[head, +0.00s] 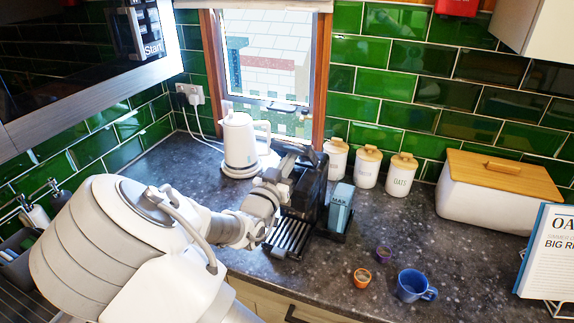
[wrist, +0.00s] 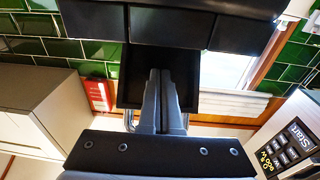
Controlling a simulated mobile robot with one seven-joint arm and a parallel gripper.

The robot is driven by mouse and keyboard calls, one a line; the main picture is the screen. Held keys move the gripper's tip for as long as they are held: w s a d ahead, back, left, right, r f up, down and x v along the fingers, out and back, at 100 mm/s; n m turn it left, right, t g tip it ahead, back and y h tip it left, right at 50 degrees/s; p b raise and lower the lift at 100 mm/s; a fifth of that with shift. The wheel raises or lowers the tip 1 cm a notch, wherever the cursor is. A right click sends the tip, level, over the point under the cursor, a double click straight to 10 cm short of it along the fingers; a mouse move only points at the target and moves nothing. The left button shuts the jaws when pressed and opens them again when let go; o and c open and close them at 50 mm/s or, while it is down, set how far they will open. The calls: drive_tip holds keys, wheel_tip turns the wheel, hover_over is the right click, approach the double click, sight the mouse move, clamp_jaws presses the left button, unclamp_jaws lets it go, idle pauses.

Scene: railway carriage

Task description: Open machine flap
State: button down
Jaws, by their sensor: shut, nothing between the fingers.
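The black coffee machine (head: 312,190) stands on the counter below the window, with a slatted drip tray (head: 289,238) at its front. My arm reaches over its left side and hides part of it. In the wrist view the machine's dark body (wrist: 95,22) fills the top of the picture. My gripper (wrist: 160,75) is shut and empty, its fingers pointing at a dark square part of the machine. I cannot tell whether the fingertips touch it. The flap cannot be clearly made out, nor how far it stands open.
A white kettle (head: 239,145) stands behind left. A blue-grey box (head: 341,208) is close at the machine's right. An orange capsule (head: 362,277), a purple capsule (head: 383,253) and a blue mug (head: 413,286) are at front right. White canisters (head: 367,167) and a bread bin (head: 495,205) line the wall.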

drive_tip(key=shift+r+b+x, duration=0.25)
drive_tip(key=shift+b+x, duration=0.1)
drive_tip(key=shift+x, duration=0.75)
drive_tip(key=shift+w+d+r, duration=0.1)
drive_tip(key=shift+w+r, duration=0.05)
drive_tip(key=shift+r, duration=0.15)
drive_tip(key=shift+w+r+p, duration=0.15)
drive_tip(key=shift+r+p, duration=0.5)
drive_tip(key=shift+r, duration=0.15)
drive_tip(key=shift+w+d+f+b, duration=0.1)
drive_tip(key=shift+w+d+b, duration=0.1)
drive_tip(key=shift+w+b, duration=0.15)
drive_tip(key=shift+s, duration=0.15)
drive_tip(key=shift+f+v, duration=0.2)
drive_tip(key=shift+v, duration=0.7)
drive_tip(key=p+v, duration=0.1)
drive_tip(key=v, duration=0.7)
